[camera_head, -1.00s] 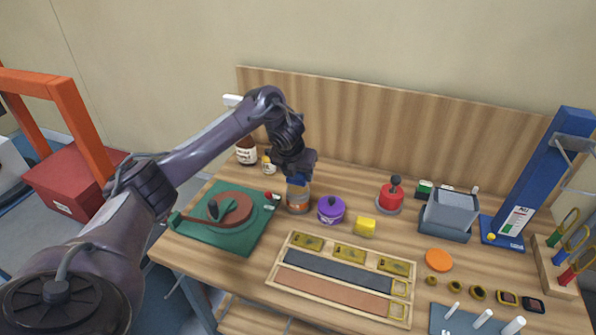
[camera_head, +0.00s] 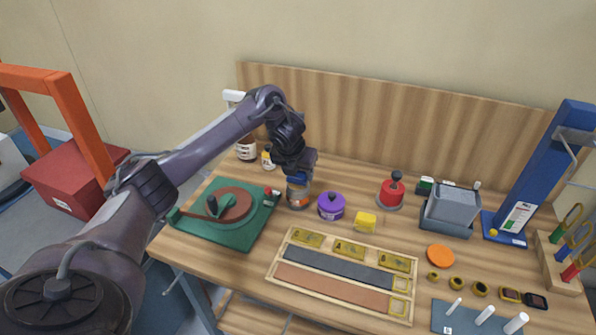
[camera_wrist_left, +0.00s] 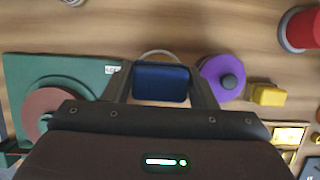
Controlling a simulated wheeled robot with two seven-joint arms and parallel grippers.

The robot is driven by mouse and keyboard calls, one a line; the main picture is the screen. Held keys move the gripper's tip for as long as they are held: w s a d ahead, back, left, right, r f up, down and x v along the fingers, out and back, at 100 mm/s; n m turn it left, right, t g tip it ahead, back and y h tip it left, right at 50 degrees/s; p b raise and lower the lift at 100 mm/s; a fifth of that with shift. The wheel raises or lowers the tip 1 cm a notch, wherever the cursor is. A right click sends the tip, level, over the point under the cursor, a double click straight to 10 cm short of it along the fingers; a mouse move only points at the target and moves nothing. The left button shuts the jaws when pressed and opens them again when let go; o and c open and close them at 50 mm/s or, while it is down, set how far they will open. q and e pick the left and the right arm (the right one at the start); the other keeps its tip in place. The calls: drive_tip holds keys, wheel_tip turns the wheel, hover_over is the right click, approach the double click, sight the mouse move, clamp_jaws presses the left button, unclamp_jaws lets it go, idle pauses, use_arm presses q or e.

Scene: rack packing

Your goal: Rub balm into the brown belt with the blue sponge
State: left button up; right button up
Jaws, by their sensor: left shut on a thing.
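My left gripper (camera_head: 296,170) is shut on the blue sponge (camera_head: 296,179). The sponge also shows between the fingers in the left wrist view (camera_wrist_left: 161,82). It is at the mouth of a jar with an orange band (camera_head: 298,194); how far it reaches inside is hard to tell. The brown belt (camera_head: 333,288) lies flat in the front slot of a light wooden tray (camera_head: 275,266), in front of a dark belt (camera_head: 340,268). The gripper is behind the tray, apart from the belt. My right gripper is not in view.
A green board with a brown disc (camera_head: 240,238) is left of the jar. A purple lidded pot (camera_head: 331,206) and a yellow block (camera_head: 365,222) stand to its right. A red-based stamp (camera_head: 391,192), grey bin (camera_head: 449,210) and blue press (camera_head: 528,190) are farther right.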

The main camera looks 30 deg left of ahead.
use_arm(q)
drive_tip(key=shift+f+b, duration=0.3)
drive_tip(key=shift+f, duration=0.1)
drive_tip(key=shift+f, duration=0.1)
idle(1.1)
wheel_tip(320, 180, up, 7)
drive_tip(key=p, duration=0.6)
idle(0.6)
